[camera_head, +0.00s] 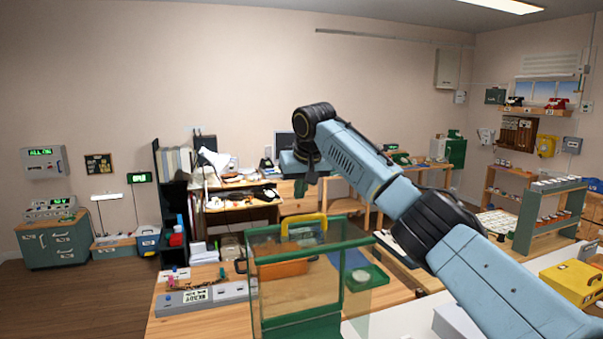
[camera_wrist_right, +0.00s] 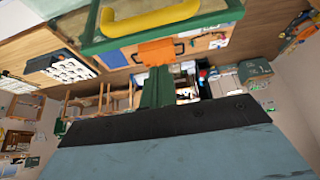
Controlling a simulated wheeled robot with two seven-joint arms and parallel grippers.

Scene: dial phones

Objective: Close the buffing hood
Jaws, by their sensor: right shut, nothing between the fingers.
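The buffing hood (camera_head: 343,262) is a clear box with a green frame on the wooden bench. Its yellow handle (camera_head: 303,219) stands at the top, on the far side. In the right wrist view the yellow handle (camera_wrist_right: 150,22) shows on a green bar at the top. I cannot tell the exact angle of the hood's cover. My right gripper (camera_head: 300,187) is above and beyond the handle, apart from it. In the right wrist view its green fingers (camera_wrist_right: 157,88) are together and empty. My left gripper is not in view.
My right arm crosses the right side of the head view. A grey READY box (camera_head: 205,296) is left of the hood, and a green tray (camera_head: 366,277) shows near its right side. A cluttered desk (camera_head: 240,212) stands behind. A yellow case (camera_head: 572,284) is at the right.

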